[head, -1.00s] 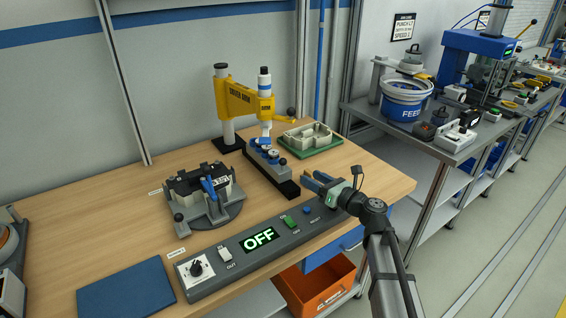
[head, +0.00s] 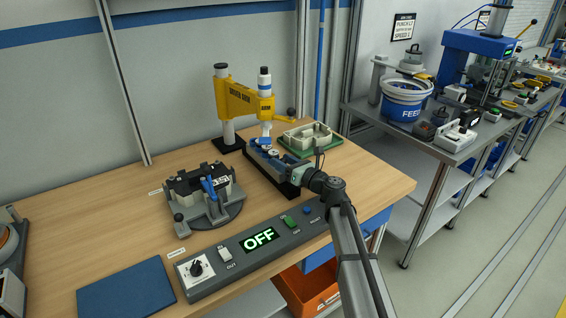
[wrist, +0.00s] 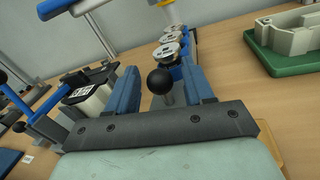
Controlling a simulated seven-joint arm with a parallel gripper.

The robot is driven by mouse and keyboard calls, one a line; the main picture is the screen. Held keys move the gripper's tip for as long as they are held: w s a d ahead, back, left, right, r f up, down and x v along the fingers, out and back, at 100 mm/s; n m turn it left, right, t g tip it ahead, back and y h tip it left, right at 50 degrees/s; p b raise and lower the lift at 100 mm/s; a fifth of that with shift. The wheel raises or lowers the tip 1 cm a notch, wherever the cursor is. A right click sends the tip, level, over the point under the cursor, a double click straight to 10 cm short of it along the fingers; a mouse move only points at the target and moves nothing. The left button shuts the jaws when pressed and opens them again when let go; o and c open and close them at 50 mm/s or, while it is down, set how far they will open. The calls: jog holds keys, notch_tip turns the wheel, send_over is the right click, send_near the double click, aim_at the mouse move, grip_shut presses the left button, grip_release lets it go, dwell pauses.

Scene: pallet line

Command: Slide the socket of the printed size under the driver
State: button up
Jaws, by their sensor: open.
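The socket slider (head: 252,160) is a dark rail with several round sockets in a row, running toward the driver (head: 265,103), a white column on a yellow arm. In the wrist view, sockets with pale, printed tops (wrist: 168,50) line up beyond my gripper; their marks are too small to read. My gripper (wrist: 160,78) is open, its blue fingers on either side of a black ball knob (wrist: 160,81) on a grey stem; contact cannot be told. In the head view my gripper (head: 284,164) is at the near end of the slider, which it partly hides.
A clamp fixture (head: 205,195) with a printed tag stands left of the slider. A green tray (head: 312,148) with a pale part sits to the right. A control panel (head: 250,250) reading OFF lies along the front edge. The bench's left middle is clear.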

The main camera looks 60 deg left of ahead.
jog(key=shift+a, duration=0.25)
jog(key=shift+c, duration=0.4)
grip_shut()
